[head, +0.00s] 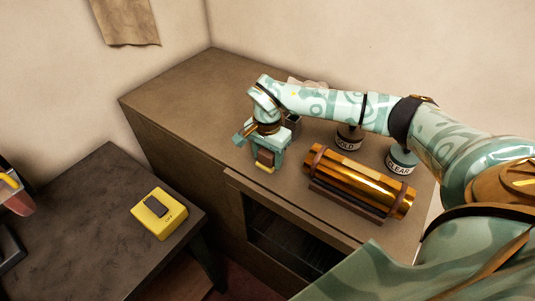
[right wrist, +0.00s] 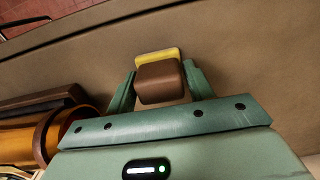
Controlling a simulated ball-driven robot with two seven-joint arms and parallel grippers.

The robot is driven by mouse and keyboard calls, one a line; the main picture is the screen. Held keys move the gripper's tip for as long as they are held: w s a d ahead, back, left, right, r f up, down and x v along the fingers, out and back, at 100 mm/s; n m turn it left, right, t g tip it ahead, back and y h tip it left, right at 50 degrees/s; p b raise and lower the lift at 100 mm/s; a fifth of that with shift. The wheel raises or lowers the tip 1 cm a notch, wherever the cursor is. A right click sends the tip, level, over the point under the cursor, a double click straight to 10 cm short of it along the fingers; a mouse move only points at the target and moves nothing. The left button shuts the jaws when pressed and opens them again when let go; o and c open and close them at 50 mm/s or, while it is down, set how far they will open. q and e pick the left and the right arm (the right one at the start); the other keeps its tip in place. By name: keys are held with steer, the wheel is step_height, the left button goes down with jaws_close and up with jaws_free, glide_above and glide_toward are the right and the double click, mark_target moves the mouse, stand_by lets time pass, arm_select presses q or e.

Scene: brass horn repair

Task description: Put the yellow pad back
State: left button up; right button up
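A brown block with a yellow pad (right wrist: 158,54) along its far edge sits between the fingers of my right gripper (right wrist: 160,88). The fingers press on both sides of the brown block. In the head view my right gripper (head: 266,152) points down over the brown cabinet top, with the yellow pad (head: 263,169) low at its tips. I cannot tell whether the pad touches the cabinet top. My left gripper is in neither view.
A brass cylinder (head: 368,184) lies in a dark cradle right of my gripper. Behind it stand a jar marked GOLD (head: 347,140) and one marked CLEAR (head: 400,163). A yellow box (head: 160,219) with a dark top piece sits on the lower dark table (head: 90,215). The cabinet's left top (head: 175,95) is clear.

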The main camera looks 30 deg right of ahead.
mark_target(267, 151)
steer(key=o, duration=0.3)
steer(key=shift+r, duration=0.1)
step_height(267, 151, up, 12)
stand_by(0.3)
steer(key=shift+a, duration=0.1)
